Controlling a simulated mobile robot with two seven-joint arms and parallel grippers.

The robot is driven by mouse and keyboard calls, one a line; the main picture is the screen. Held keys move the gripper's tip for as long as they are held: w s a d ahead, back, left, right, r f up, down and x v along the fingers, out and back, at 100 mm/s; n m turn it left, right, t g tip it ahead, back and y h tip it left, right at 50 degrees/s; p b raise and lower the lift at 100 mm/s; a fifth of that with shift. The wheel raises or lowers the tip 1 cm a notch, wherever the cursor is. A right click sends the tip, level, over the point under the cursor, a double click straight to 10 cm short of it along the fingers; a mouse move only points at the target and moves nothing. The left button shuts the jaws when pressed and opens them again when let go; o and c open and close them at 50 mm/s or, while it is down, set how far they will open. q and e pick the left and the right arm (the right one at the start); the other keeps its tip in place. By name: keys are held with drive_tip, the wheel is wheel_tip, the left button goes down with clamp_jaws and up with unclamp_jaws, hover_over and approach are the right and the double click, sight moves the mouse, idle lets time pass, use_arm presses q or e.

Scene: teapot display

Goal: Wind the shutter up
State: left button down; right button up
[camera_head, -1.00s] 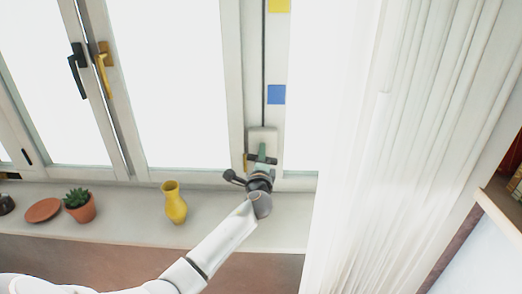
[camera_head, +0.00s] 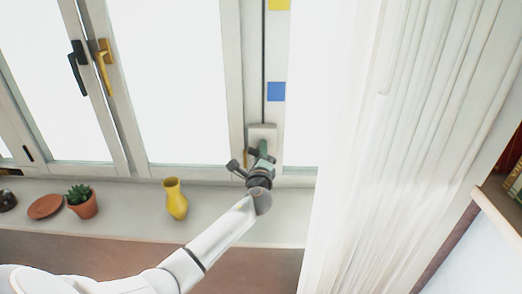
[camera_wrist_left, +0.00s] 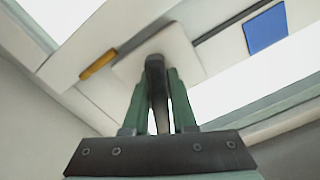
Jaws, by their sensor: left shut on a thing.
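A white winder box (camera_head: 263,131) is fixed low on the window post and also shows in the left wrist view (camera_wrist_left: 183,42). A dark strap (camera_head: 264,70) runs straight up from it. A dark handle (camera_wrist_left: 155,78) sticks out from the box. My left gripper (camera_head: 262,153) is at the box, with its green fingers on both sides of the handle and shut on it. The fingers hide part of the handle. The shutter itself cannot be made out; the panes look bright white. My right gripper is not in view.
A yellow vase (camera_head: 175,199), a potted succulent (camera_head: 82,203) and a terracotta saucer (camera_head: 45,206) stand on the sill to the left. A white curtain (camera_head: 400,150) hangs close on the right. Blue (camera_head: 276,92) and yellow squares are beside the strap.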

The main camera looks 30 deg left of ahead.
use_arm(q)
drive_tip(key=c, duration=0.7)
unclamp_jaws()
drive_tip(key=shift+c, duration=0.2)
drive_tip(key=b+v, duration=0.1)
drive_tip(key=v, duration=1.1)
drive_tip(key=shift+s+d, duration=0.2)
